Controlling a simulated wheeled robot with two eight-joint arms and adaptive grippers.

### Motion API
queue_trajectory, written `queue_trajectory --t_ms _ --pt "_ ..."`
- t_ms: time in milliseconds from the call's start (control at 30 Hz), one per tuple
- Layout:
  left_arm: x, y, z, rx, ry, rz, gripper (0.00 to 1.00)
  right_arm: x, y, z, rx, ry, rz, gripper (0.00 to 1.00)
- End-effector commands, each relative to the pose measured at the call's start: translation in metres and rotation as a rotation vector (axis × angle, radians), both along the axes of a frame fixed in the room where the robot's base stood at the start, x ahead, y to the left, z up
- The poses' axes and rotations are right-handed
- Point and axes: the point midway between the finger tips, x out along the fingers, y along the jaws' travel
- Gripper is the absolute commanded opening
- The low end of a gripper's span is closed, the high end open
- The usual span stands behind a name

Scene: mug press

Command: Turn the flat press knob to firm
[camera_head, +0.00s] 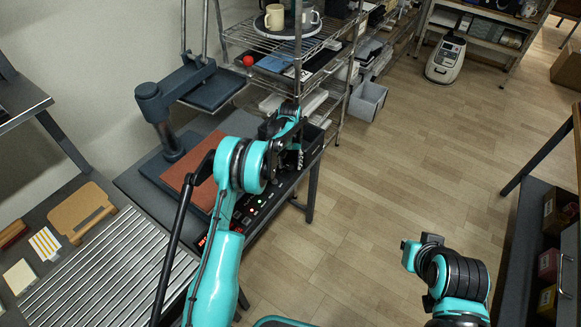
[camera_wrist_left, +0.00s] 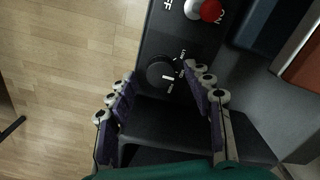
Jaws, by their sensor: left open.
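The flat press (camera_head: 160,115) stands at the left in the head view, with a red-brown pad (camera_head: 193,172) on its base and a dark control panel with small lights along its front. In the left wrist view, the black round knob (camera_wrist_left: 161,72) has a white mark and small white labels beside it, too small to read surely. My left gripper (camera_head: 290,157) is over the panel's far end, hiding the knob in the head view. In the wrist view its open fingers (camera_wrist_left: 158,73) stand either side of the knob; contact cannot be told. My right gripper's fingers do not show.
A red-tipped switch (camera_wrist_left: 209,10) marked ON and OFF sits on the panel near the knob. A wire rack (camera_head: 290,45) with mugs stands behind the press. A slatted metal surface (camera_head: 115,265) is at lower left.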

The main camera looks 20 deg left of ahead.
Motion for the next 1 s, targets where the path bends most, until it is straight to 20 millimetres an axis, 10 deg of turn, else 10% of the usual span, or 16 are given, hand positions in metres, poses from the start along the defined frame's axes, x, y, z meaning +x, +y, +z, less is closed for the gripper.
queue_trajectory --t_ms 333,533,1000 --pt "-0.0001 0.0 -0.0105 0.0 0.0 0.0 0.51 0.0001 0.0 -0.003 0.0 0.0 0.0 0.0" --pt "-0.0001 0.0 -0.0104 0.0 0.0 0.0 0.01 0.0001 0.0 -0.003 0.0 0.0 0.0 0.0" --pt "0.0 0.0001 -0.0106 0.0 0.0 -0.085 0.01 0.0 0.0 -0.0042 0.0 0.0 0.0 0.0"
